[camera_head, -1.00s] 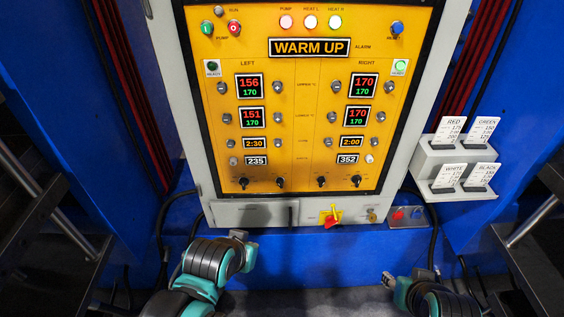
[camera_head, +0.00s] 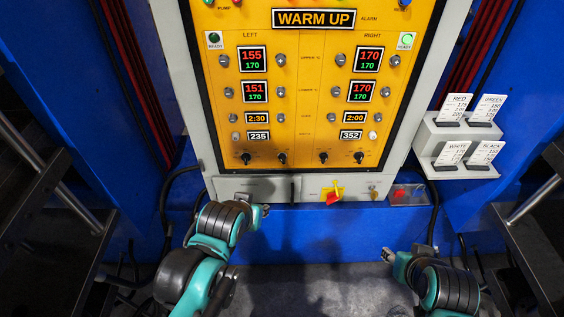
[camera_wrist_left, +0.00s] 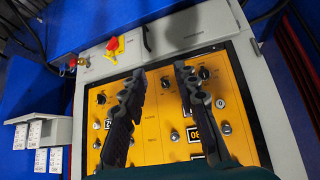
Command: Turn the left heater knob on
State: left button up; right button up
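The yellow control panel (camera_head: 305,115) has a bottom row of black knobs. Two are on its LEFT side: an outer knob (camera_head: 245,158) and an inner knob (camera_head: 282,158). Their small labels are unreadable, so I cannot tell which is the heater knob. The wrist view shows the panel upside down, with the outer knob (camera_wrist_left: 204,72) and the inner knob (camera_wrist_left: 165,82) near my fingers. My left gripper (camera_head: 265,210) is below the panel's left half; in the wrist view its fingers (camera_wrist_left: 160,73) are apart and empty. My right gripper (camera_head: 387,255) is low at right, its opening unclear.
A red and yellow switch (camera_head: 333,195) sits below the panel. A white rack with cards (camera_head: 452,172) stands at right. A grey cabinet ledge (camera_head: 250,188) lies just above my left gripper. The space before the panel is free.

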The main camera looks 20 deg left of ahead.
pick_arm(q)
jog(key=w+a+f+n+t+y+b, duration=0.1)
jog(key=w+f+n+t+b, duration=0.15)
jog(key=w, duration=1.05)
jog(key=n+t, duration=0.3)
send_near(282, 161)
jog(key=w, duration=0.2)
jog(key=x, duration=0.2)
jog(key=b+x, duration=0.1)
jog(key=x, duration=0.2)
jog(key=b+x, duration=0.1)
jog(key=x, duration=0.1)
jog(key=shift+w+a+f, duration=0.1)
jog(key=shift+w+f, duration=0.1)
jog(key=shift+f, duration=0.3)
grip_shut()
